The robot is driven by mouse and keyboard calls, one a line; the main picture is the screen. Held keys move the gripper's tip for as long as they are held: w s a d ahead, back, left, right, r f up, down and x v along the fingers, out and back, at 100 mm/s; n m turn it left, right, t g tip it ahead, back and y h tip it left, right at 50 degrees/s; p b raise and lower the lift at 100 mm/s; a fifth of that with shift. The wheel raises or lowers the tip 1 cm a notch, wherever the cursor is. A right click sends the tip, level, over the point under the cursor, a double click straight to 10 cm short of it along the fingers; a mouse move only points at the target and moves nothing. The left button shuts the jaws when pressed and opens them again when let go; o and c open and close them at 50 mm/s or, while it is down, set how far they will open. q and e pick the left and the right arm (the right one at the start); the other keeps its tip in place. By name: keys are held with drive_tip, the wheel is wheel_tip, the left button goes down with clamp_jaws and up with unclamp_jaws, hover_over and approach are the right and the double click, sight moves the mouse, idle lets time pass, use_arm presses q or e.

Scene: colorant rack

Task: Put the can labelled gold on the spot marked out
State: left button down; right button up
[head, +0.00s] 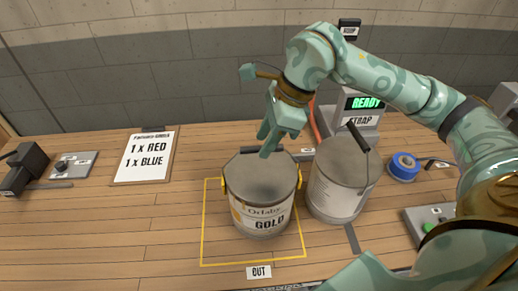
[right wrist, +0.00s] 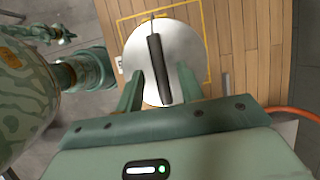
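The gold can (head: 262,212), a grey tin with a white "GOLD" label, stands upright inside the yellow outline (head: 203,225), toward its right side. A tag reading "OUT" (head: 258,272) is at the outline's front edge. My right gripper (head: 268,142) is over the can's far side. In the right wrist view, its fingers (right wrist: 159,88) are apart, one on each side of the can's black handle (right wrist: 157,60), with gaps to it. The can's pale lid (right wrist: 185,50) is below. What seems to be my left gripper (right wrist: 65,33) shows small there; its fingers are unclear.
A second grey can (head: 338,190) with a raised black handle stands close on the right. Behind it is a machine reading "READY" (head: 362,104). Blue tape (head: 403,166) lies farther right. A clipboard (head: 146,155) reading "1 x RED, 1 x BLUE" lies left. The left front table is clear.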

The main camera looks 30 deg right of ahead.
drive_tip(key=v, duration=0.7)
drive_tip(key=shift+r+p, duration=0.15)
drive_tip(key=shift+p, duration=0.15)
